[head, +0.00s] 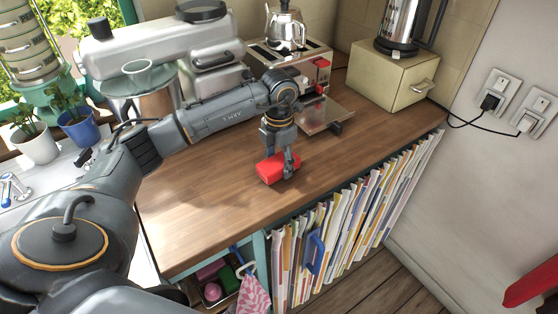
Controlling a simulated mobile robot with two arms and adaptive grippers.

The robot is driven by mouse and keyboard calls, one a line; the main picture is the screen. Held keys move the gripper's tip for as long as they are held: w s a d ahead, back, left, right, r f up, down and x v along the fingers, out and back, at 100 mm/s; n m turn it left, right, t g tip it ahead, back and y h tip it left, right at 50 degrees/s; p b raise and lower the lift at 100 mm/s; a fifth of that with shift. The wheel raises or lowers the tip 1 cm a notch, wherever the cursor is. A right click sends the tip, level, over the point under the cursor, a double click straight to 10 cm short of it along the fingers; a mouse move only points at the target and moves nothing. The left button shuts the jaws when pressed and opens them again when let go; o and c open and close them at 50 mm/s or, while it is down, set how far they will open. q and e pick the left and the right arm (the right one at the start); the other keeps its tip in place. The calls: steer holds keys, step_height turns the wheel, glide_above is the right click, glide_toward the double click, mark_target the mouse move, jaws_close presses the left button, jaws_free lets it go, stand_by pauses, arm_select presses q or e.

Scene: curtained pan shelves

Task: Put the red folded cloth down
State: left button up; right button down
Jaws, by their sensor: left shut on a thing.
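The red folded cloth (270,170) is a small red block-like bundle over the middle of the wooden counter (200,220). My left gripper (283,163) reaches down from above and is shut on the cloth, with its fingers at the cloth's right part. The cloth is at or just above the counter top; I cannot tell whether it touches the wood. My right gripper is not in view.
A toaster-like appliance (318,68) with a tray (325,115) stands behind the gripper. A cream box (395,75) carries a metal kettle at the back right. Books (350,215) fill the shelf below. The counter's front left is clear.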

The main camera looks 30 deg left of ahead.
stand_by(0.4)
arm_select(q)
steer(key=shift+f, duration=0.3)
steer(key=o, duration=1.2)
step_height(320, 180, up, 12)
jaws_close()
stand_by(0.3)
stand_by(0.4)
